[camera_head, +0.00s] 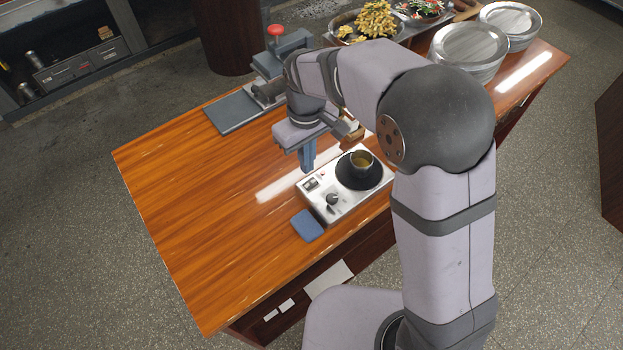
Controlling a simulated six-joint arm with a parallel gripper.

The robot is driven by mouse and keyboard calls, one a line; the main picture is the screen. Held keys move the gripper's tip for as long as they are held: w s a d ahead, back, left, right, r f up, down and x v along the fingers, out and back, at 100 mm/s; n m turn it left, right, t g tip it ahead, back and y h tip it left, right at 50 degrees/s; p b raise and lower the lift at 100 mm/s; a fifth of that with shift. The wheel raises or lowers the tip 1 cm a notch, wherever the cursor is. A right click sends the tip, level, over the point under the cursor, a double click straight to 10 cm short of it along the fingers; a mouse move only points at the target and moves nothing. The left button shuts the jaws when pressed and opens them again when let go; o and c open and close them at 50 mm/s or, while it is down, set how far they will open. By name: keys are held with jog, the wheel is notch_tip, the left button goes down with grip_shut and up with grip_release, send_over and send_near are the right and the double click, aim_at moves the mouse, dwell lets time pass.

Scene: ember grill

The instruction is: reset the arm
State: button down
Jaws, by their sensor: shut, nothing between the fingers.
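My gripper (307,158) hangs above the wooden table, its blue fingers pointing down and closed together with nothing held. It is just behind and to the left of a silver hot plate (322,190), apart from it as far as I can tell. My arm reaches in from the right and hides part of the table behind the pot.
A blue pad (307,225) lies in front of the hot plate. A grey device with a red knob (276,31) stands behind my gripper, beside a dark flat board (232,112). Stacked plates (468,48) and a food tray (345,20) are at the far end. The table's left side (190,200) is clear.

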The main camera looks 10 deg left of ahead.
jog(key=s+d+f+m, duration=0.1)
jog(key=s+d+m, duration=0.3)
jog(key=s+d, duration=0.3)
jog(key=s+d+f+m, duration=0.1)
jog(key=s+d+m, duration=0.4)
jog(key=d, duration=1)
jog(key=shift+s+d+b, duration=0.2)
jog(key=shift+s+b, duration=0.1)
jog(key=shift+s, duration=0.9)
jog(key=shift+f, duration=0.1)
